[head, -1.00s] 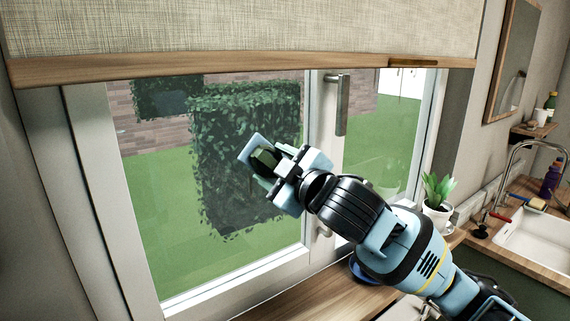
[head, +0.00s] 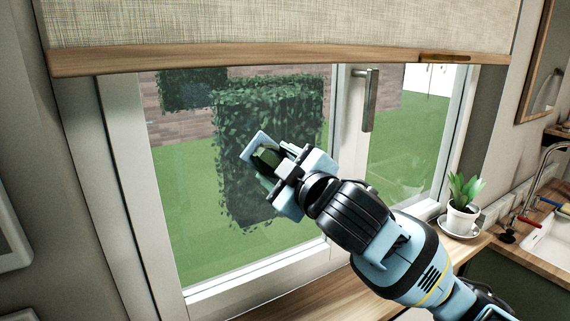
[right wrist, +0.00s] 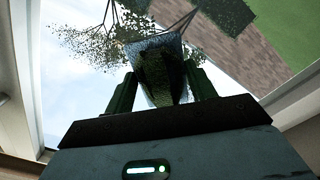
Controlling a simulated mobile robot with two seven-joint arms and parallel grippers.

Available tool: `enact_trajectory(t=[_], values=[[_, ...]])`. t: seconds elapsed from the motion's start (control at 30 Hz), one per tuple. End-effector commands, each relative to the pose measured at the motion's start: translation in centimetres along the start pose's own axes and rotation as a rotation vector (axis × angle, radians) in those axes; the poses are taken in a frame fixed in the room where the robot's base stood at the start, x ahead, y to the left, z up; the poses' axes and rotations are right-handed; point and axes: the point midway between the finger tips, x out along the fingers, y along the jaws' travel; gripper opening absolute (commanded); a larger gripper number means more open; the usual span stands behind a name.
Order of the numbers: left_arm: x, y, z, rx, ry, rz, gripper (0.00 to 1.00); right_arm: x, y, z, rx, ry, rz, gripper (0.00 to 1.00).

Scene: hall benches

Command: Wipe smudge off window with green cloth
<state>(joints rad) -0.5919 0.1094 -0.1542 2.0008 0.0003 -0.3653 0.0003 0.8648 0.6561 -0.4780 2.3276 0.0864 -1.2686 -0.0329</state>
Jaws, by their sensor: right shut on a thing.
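My right gripper (head: 272,169) is raised in front of the left window pane (head: 185,215), with its arm coming in from the lower right. It is shut on the green cloth (head: 265,156), a small dark green bit of which shows between the fingers. In the right wrist view the cloth (right wrist: 158,68) sits between the two dark fingers, with the glass and outdoors beyond. I cannot tell whether the cloth touches the glass. No smudge can be made out clearly on the pane; the arm and gripper hide part of it. My left gripper is not in view.
A fabric blind with a wooden bar (head: 270,58) hangs over the window top. A window handle (head: 369,100) sticks out on the middle frame. A potted plant (head: 462,218) stands on the wooden counter at right, near the sink (head: 548,245). A picture frame (head: 12,235) hangs at left.

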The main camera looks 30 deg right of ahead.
Motion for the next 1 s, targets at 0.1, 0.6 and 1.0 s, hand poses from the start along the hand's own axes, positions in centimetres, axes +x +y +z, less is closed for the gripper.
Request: enact_trajectory(t=[0.1,0.6,1.0], values=[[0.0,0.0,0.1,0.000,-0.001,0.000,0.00,0.0,-0.1,0.0,0.000,0.000,-0.001,0.37],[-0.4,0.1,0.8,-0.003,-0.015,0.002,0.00,0.1,-2.4,-2.5,0.002,0.002,-0.001,0.37],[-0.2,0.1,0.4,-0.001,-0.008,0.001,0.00,0.1,-3.0,-3.0,0.001,0.001,-0.002,0.37]])
